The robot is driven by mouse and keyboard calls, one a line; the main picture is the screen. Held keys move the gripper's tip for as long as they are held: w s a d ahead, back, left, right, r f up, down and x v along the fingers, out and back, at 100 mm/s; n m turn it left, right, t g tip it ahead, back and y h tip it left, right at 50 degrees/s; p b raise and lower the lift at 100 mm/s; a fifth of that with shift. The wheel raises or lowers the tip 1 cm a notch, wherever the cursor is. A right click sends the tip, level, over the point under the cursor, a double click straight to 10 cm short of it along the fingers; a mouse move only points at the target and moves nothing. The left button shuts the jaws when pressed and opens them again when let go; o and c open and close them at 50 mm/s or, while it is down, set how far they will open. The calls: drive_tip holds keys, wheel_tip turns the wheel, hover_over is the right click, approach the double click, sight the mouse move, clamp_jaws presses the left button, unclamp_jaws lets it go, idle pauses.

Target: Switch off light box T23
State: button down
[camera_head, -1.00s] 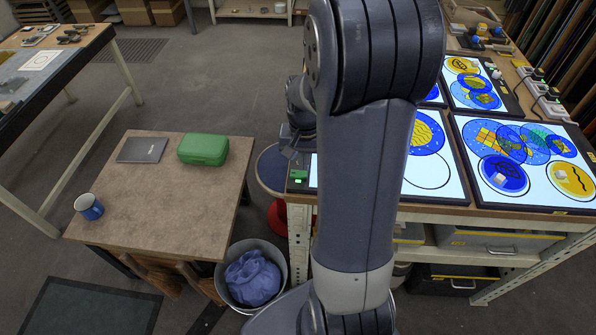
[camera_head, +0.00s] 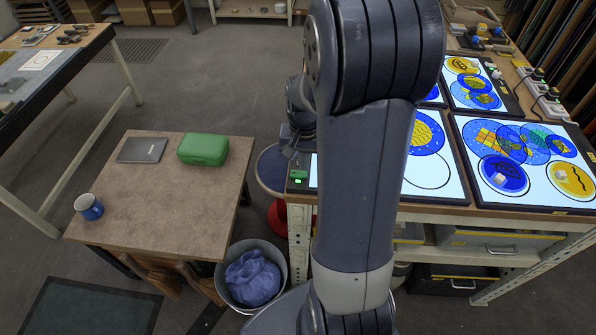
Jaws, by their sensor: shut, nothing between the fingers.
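Several lit light boxes lie on the bench at the right. One (camera_head: 440,165) is partly hidden behind my arm, and another (camera_head: 525,160) to its right shows blue and yellow glass pieces. A further lit box (camera_head: 474,84) lies behind. I cannot read a T23 label on any of them. A small green switch unit (camera_head: 298,175) with a bright green lamp sits on the bench's left corner, beside the partly hidden box. My gripper (camera_head: 289,150) is shut and empty just above and behind this unit; its fingertips are small and partly hidden by my arm.
A brown table (camera_head: 165,205) at the left holds a green case (camera_head: 203,149), a grey laptop-like slab (camera_head: 142,150) and a blue mug (camera_head: 89,207). A bin (camera_head: 252,275) with a blue bag and a stool (camera_head: 272,170) stand between table and bench. Switch units (camera_head: 545,90) line the back right.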

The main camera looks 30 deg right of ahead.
drive_tip(key=shift+f+b, duration=0.7)
drive_tip(key=shift+f, duration=0.2)
idle(0.5)
drive_tip(key=shift+r, duration=0.1)
drive_tip(key=shift+r+p, duration=2.9)
drive_tip(key=shift+r, duration=0.6)
drive_tip(key=shift+f, duration=0.15)
wheel_tip(320, 180, down, 7)
drive_tip(key=b, duration=0.6)
drive_tip(key=shift+r, duration=0.2)
